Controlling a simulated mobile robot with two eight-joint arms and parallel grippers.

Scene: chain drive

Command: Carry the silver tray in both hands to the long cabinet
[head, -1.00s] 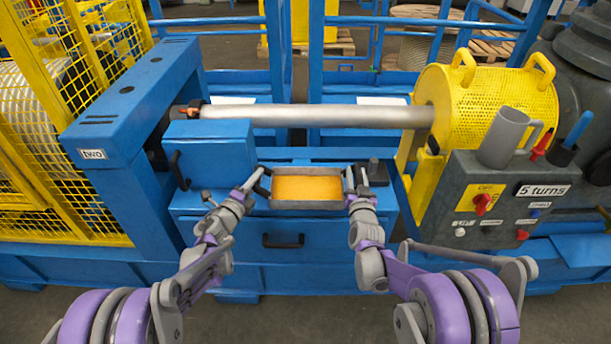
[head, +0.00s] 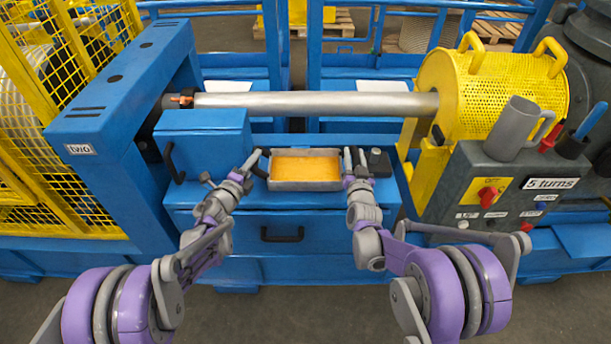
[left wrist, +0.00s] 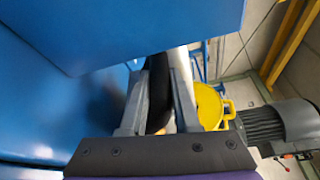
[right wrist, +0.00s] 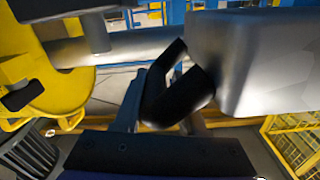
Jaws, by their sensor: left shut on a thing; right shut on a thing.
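The silver tray (head: 305,186), with an orange-yellow inside, is level in front of me in the head view. My left gripper (head: 249,163) is shut on the black handle at its left end; that handle (left wrist: 159,95) shows between the fingers in the left wrist view. My right gripper (head: 355,160) is at the right end, and the right wrist view shows it on a black handle (right wrist: 178,100) beside the tray's silver wall (right wrist: 262,62). The tray appears over the blue drawer cabinet (head: 225,226); I cannot tell whether it touches it, or whether this is the long cabinet.
A blue box (head: 203,140) stands close left of the tray. A black block (head: 378,163) is close to my right gripper. Behind runs a silver shaft (head: 315,105) to a yellow guard (head: 500,95). A control box (head: 500,180) with a grey mug (head: 512,130) is at right.

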